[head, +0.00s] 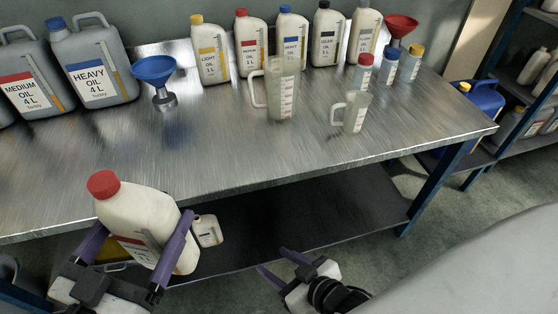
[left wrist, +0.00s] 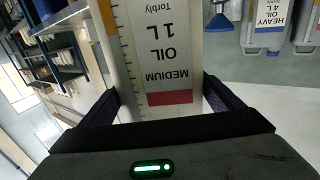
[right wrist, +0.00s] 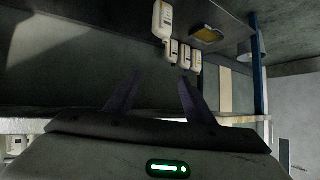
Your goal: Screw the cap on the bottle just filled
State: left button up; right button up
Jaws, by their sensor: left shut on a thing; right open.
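A white bottle (head: 135,207) with a red cap (head: 103,184) on its top is in my left gripper (head: 142,228), in front of the table's front edge and tilted to the left. The left wrist view shows its label (left wrist: 158,60), reading medium oil 1 L with a red band. My left gripper is shut on the bottle's sides. The cap sits at the bottle's mouth; how tightly it is screwed on cannot be told. My right gripper (head: 274,262) is open and empty, low in front of the table and to the right of the bottle, apart from it.
The metal table (head: 220,145) carries a clear jug (head: 282,90), a smaller jug (head: 356,112), a blue funnel (head: 154,70), a red funnel (head: 400,26), large grey canisters (head: 98,70) and several bottles at the back. A lower shelf (head: 320,215) holds a small white bottle (head: 208,231). The table's front middle is clear.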

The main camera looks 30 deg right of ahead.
pick_arm(q)
jog(key=shift+r, duration=0.1)
pick_arm(e)
jog(key=s+d+f+g, duration=0.2)
jog(key=s+f, duration=0.2)
jog(key=s, duration=0.2)
jog(key=shift+s+d+h, duration=0.15)
jog(key=shift+s+h, duration=0.25)
pick_arm(q)
jog(key=shift+r, duration=0.15)
jog(key=shift+a+r+n+t+y, duration=0.35)
jog(key=shift+r+n+t+y, duration=0.05)
jog(key=shift+t+y, duration=0.1)
jog(key=s+a+f+n+t+y, duration=0.1)
jog(key=s+a+n+y, duration=0.1)
jog(key=a+y, duration=0.3)
jog(key=s+a+f+n+t+y, duration=0.1)
jog(key=s+a+n+t+y, duration=0.1)
jog(key=a+n+y, duration=0.3)
jog(key=a, duration=0.4)
jog(key=shift+a+y, duration=0.25)
jog(key=shift+y, duration=0.05)
